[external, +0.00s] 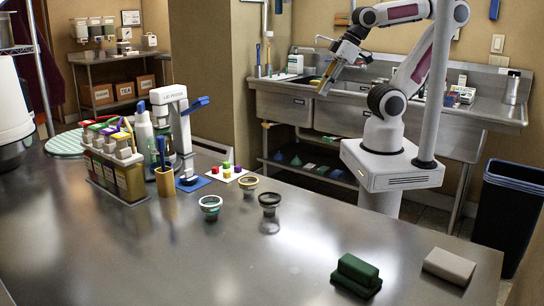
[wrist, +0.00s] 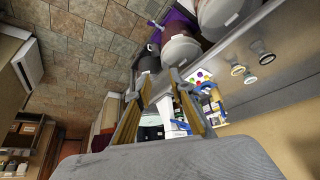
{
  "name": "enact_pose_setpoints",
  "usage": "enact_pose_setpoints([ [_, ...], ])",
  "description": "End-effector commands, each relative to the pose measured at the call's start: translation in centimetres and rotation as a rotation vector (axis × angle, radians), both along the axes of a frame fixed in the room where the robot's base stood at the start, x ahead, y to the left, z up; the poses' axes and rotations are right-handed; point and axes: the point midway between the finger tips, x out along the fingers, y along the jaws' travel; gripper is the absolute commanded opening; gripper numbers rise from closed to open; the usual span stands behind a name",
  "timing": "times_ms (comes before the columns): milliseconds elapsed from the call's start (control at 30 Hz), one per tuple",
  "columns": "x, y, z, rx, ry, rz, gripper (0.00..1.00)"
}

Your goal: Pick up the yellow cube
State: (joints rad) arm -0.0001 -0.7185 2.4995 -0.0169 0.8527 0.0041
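A small yellow cube (external: 227,174) sits on a white card (external: 240,179) on the steel table, beside red, green and purple cubes. In the wrist view the card with its small coloured cubes (wrist: 201,77) shows just right of the fingertips, too small to single out the yellow one clearly. My gripper (external: 324,88) is raised in the air, well right of the cubes and above the table, in front of the sink. In the wrist view my gripper (wrist: 160,80) has its two fingers apart with nothing held between them.
A white press machine (external: 170,125), a yellow holder (external: 166,182) and a rack of jars (external: 117,168) stand left of the cubes. Several small cups (external: 210,205) stand close in front. A green block (external: 357,274) and a beige block (external: 449,265) lie at front right. The middle foreground is clear.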

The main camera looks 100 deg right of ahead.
Motion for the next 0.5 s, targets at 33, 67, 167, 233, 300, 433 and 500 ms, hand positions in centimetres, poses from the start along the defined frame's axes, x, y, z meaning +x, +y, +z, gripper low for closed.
enact_pose_setpoints([
  [33,0.7,-0.2,-0.1,-0.007,-0.005,0.001,0.22],
  [67,1.1,-0.3,-0.2,-0.014,-0.009,0.002,0.22],
  [167,2.8,-0.7,-0.4,-0.033,-0.03,0.006,0.22],
  [233,4.3,-0.9,-0.6,-0.049,-0.049,0.012,0.22],
  [300,5.8,-1.2,-0.8,-0.065,-0.069,0.021,0.22],
  [433,8.5,-1.5,-1.3,-0.091,-0.105,0.039,0.22],
  [500,10.0,-1.5,-1.7,-0.104,-0.125,0.053,0.22],
])
